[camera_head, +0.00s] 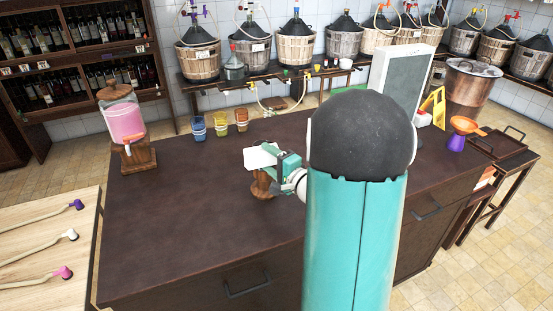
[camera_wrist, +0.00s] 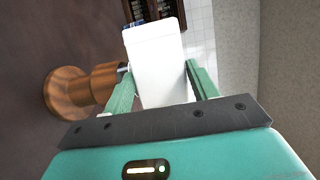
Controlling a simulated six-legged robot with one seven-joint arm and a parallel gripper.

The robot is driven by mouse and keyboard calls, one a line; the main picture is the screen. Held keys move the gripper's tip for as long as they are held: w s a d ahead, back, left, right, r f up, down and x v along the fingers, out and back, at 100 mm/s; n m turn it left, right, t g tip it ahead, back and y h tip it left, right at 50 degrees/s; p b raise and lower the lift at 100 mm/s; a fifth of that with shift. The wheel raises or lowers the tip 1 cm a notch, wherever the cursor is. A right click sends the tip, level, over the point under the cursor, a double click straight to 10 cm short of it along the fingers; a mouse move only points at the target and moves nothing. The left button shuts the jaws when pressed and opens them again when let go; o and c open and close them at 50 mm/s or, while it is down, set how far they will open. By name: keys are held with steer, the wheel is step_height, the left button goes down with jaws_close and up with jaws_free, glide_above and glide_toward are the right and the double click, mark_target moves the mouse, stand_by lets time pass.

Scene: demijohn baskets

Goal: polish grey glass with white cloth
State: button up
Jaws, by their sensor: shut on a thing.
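Three tumblers stand at the counter's back edge: blue (camera_head: 198,129), yellow-green (camera_head: 221,124) and orange (camera_head: 241,119). I cannot make out a grey glass; my arm hides part of the counter.
A pink drink dispenser (camera_head: 124,124) stands on a wooden base at the counter's back left. The counter's (camera_head: 180,215) left and front are clear.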

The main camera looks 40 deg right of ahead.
stand_by(1.4)
steer(key=shift+s+a, duration=0.35)
steer(key=shift+s, duration=0.6)
steer(key=shift+s+a, duration=0.3)
steer(key=shift+s, duration=0.6)
steer(key=shift+s+a, duration=0.35)
steer(key=shift+s, duration=0.6)
steer(key=shift+s, duration=0.1)
steer(key=s, duration=0.1)
steer(key=s+a, duration=0.1)
steer(key=shift+s, duration=0.35)
steer(key=shift+s, duration=0.1)
